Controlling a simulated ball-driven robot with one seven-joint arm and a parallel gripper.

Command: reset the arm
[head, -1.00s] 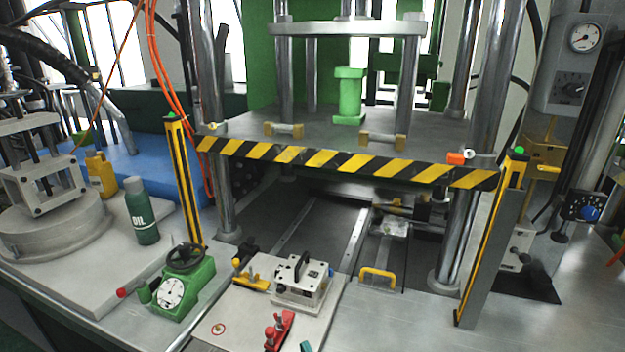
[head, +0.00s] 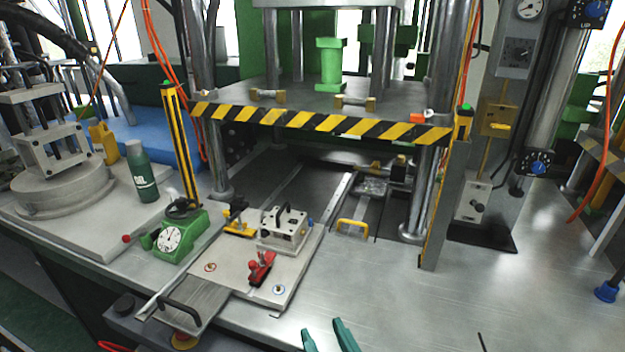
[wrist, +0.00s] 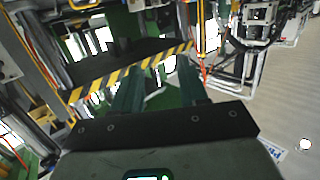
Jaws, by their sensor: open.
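My gripper shows in the head view only as two teal fingertips (head: 328,338) at the bottom edge, right of the mould plate. In the wrist view my gripper (wrist: 160,92) has its two teal fingers apart with nothing between them. Past the fingers the wrist view shows the press's black and yellow striped bar (wrist: 130,68), seen tilted. In the head view the fingertips are clear of the things on the bench. The rest of my arm is out of the head view.
The press has a striped bar (head: 320,121). A metal mould (head: 284,236) and a red clamp (head: 262,268) sit on a plate (head: 235,280). A green dial gauge (head: 180,236) and an oil bottle (head: 142,172) stand left.

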